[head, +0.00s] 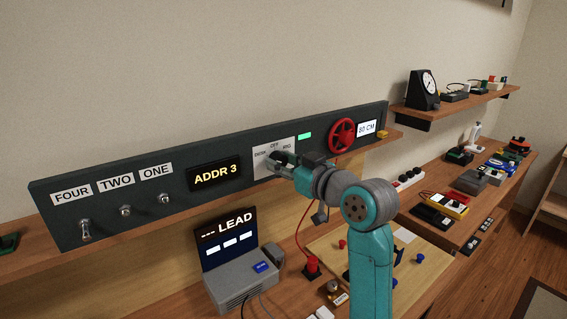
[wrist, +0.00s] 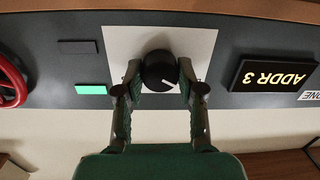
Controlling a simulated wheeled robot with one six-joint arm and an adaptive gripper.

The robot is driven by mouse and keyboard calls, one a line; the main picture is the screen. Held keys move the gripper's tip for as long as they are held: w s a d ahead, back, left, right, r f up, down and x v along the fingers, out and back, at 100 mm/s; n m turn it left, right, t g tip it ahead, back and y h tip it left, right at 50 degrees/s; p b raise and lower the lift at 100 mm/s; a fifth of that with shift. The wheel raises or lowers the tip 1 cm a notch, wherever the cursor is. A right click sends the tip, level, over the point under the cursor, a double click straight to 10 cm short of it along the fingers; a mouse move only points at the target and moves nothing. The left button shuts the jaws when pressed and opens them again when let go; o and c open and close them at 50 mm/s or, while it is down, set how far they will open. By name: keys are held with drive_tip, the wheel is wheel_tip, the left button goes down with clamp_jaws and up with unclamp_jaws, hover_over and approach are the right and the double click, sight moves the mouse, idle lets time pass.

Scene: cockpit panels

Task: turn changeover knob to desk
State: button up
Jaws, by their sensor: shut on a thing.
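The changeover knob is round and black on a white plate (head: 262,161) on the dark panel. The plate carries small labels; the left one seems to read DESK. In the wrist view the knob (wrist: 159,68) sits between the two fingers of my gripper (wrist: 160,82), which is shut on its sides. A white pointer line on the knob slants toward the lower right of the upside-down wrist view. In the head view my gripper (head: 284,165) covers most of the knob. The labels cannot be read in the wrist view.
A lit green indicator (head: 305,136) and a red handwheel (head: 341,135) are right of the plate. An ADDR 3 display (head: 215,173) and several toggle switches are left. A LEAD console (head: 238,270) stands below, beside a red plunger (head: 312,266).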

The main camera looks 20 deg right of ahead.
drive_tip(key=o, duration=1.1)
drive_tip(key=shift+o, duration=0.2)
drive_tip(key=v, duration=1.2)
